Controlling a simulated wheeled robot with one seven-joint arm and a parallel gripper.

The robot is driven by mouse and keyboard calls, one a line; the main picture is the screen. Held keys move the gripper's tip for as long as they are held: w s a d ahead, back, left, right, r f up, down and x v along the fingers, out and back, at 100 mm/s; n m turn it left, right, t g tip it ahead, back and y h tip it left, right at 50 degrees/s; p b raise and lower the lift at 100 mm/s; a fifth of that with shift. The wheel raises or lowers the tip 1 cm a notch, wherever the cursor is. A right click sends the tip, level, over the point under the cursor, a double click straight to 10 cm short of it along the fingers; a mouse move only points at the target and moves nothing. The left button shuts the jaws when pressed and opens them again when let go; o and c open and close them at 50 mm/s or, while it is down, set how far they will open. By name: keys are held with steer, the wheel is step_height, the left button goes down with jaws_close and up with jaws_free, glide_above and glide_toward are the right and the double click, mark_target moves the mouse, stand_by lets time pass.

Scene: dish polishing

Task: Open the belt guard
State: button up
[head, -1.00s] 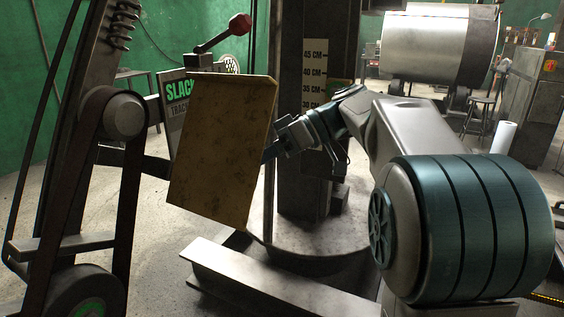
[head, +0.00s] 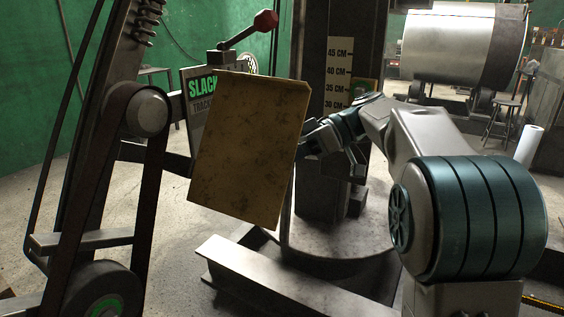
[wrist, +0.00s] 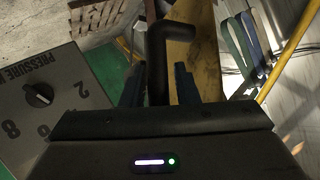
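The belt guard (head: 245,150) is a worn yellow-brown panel in the middle of the head view, in front of the machine. It stands tilted, with its broad face toward me. My gripper (head: 315,140) is at its right edge in the head view, partly hidden behind the panel. In the wrist view, a dark bent handle (wrist: 158,60) lies between the two fingers of my gripper (wrist: 160,88). The yellow guard (wrist: 207,60) shows behind and to the right of it. I cannot tell whether the fingers press on the handle or only straddle it.
A belt and roller frame (head: 147,112) stands at left. A metal beam (head: 260,275) lies low in front. A pressure dial box (wrist: 40,95) is at left in the wrist view.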

steer(key=shift+d, duration=0.15)
steer(key=p+v, duration=0.7)
steer(key=v, duration=0.6)
steer(key=shift+d, duration=0.3)
steer(key=shift+w+r, duration=0.1)
steer(key=s+d+f+m+t+h+p, duration=0.2)
steer(key=s+m+h+p, duration=0.4)
steer(key=s, duration=0.5)
steer(key=s+d+f+m+t+h+p, duration=0.2)
steer(key=s+f+m+t+h+p, duration=0.2)
steer(key=s+m, duration=0.7)
steer(key=t+h+p, duration=0.1)
steer(key=h+p, duration=0.1)
steer(key=p, duration=0.1)
steer(key=shift+s+d+f+h+p, duration=0.25)
steer(key=shift+f+h+p, duration=0.1)
steer(key=shift+h+p, duration=0.05)
steer(key=shift+d, duration=0.1)
